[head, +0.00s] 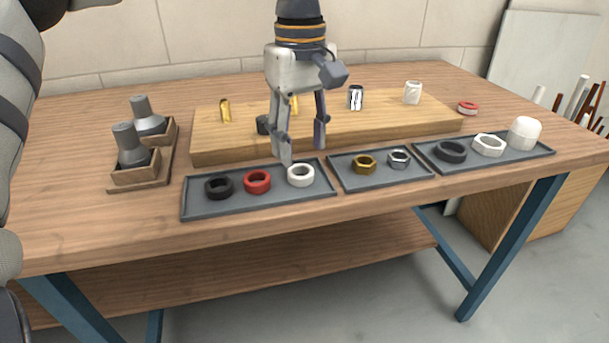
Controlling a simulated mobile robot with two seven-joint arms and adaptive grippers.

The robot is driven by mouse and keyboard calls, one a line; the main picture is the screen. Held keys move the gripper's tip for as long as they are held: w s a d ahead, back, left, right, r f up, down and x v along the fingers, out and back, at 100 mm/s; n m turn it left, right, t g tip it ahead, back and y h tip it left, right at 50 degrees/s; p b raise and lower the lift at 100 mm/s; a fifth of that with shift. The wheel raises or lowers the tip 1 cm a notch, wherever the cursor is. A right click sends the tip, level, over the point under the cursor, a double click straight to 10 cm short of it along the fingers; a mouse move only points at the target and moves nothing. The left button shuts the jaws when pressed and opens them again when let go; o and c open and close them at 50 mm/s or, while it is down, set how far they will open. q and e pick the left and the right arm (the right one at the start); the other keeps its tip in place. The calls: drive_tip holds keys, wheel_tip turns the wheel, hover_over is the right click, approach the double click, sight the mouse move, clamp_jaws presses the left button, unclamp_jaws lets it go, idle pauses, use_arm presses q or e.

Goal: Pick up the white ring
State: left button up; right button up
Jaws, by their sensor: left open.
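The white ring (300,175) lies flat in the left grey tray (228,207), at its right end. A red ring (257,182) and a black ring (219,187) lie to its left in the same tray. My left gripper (303,156) points down with its fingers apart and nothing between them. Its fingertips show just above and behind the white ring; the exact gap cannot be told. My right gripper is not in view.
A raised wooden board (390,122) with upright fittings stands behind the trays. The middle tray (382,183) holds a brass nut (364,165) and a silver nut (399,159). The right tray (470,168) holds larger parts. Wooden holders (137,173) stand at left.

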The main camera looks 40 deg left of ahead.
sight(301, 164)
use_arm(q)
wheel_tip(301, 164, down, 5)
drive_tip(key=shift+r+b, duration=0.1)
drive_tip(key=shift+b, duration=0.25)
drive_tip(key=shift+c, duration=0.5)
drive_tip(key=c, duration=0.5)
